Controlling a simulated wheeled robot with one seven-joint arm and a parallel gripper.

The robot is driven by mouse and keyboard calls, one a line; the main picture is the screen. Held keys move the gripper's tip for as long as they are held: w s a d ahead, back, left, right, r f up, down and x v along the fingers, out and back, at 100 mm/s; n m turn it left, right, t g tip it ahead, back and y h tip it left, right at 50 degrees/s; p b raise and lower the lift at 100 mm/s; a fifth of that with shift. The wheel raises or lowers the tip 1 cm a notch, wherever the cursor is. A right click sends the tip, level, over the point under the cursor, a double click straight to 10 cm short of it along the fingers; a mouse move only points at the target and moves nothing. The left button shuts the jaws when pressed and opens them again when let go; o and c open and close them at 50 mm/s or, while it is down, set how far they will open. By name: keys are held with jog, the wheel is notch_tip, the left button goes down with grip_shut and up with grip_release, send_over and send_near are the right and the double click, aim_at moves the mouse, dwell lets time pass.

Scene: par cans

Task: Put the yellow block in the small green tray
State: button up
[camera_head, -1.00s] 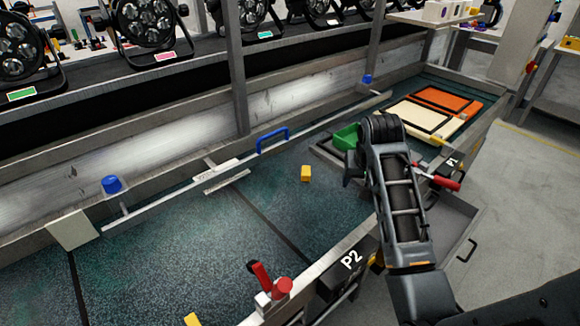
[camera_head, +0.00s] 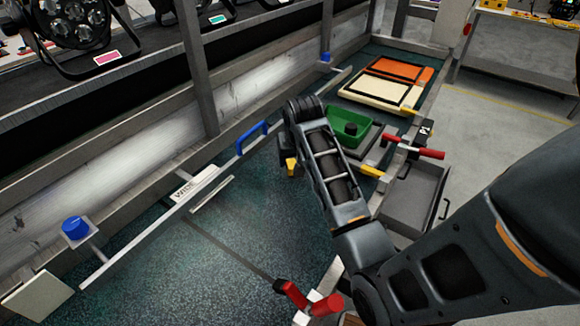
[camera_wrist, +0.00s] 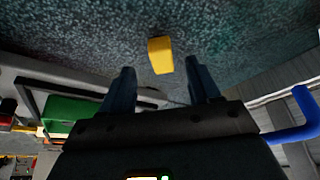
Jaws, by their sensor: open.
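The yellow block (camera_head: 292,167) lies on the dark green-grey speckled surface, partly hidden by my arm in the head view. In the wrist view the yellow block (camera_wrist: 160,55) is in line with the gap between my fingers, beyond their tips. My gripper (camera_wrist: 160,68) is open and empty, with a finger on each side of the gap.
A blue handle (camera_head: 252,137) stands on the rail left of the block. Cream (camera_head: 373,90) and orange (camera_head: 398,68) framed panels lie beyond the tray. A red-handled clamp (camera_head: 415,151) sits on the right edge. The surface at front left is mostly clear.

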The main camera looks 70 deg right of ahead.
aim_at(292, 165)
jog(key=x, duration=0.4)
jog(key=shift+w+a, duration=0.1)
jog(key=shift+c, duration=0.2)
grip_shut()
jog(key=shift+r, duration=0.1)
